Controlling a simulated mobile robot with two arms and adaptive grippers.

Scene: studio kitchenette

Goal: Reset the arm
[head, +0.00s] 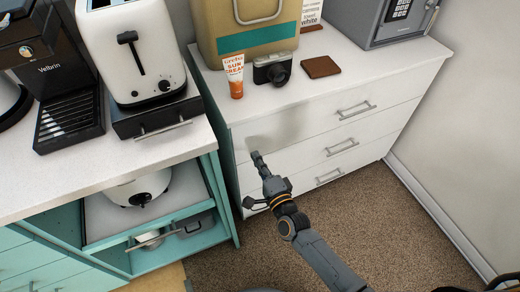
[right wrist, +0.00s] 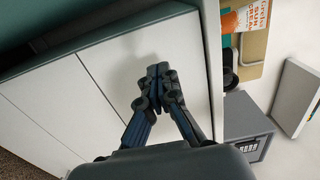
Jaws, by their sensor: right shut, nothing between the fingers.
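My right gripper (head: 257,158) reaches forward in the head view, in front of the white drawer unit (head: 400,97). In the right wrist view its two dark fingers (right wrist: 158,76) meet at the tips, with nothing between them. The fingertips are close to a white drawer front; I cannot tell whether they touch it. My left gripper is not in view.
On the drawer unit stand a sun cream tube (head: 235,78), a camera (head: 272,68), a brown wallet-like square (head: 320,67) and a grey safe (head: 378,20). A toaster (head: 128,50) and coffee machine (head: 55,70) stand left. Carpet (head: 390,215) at right is clear.

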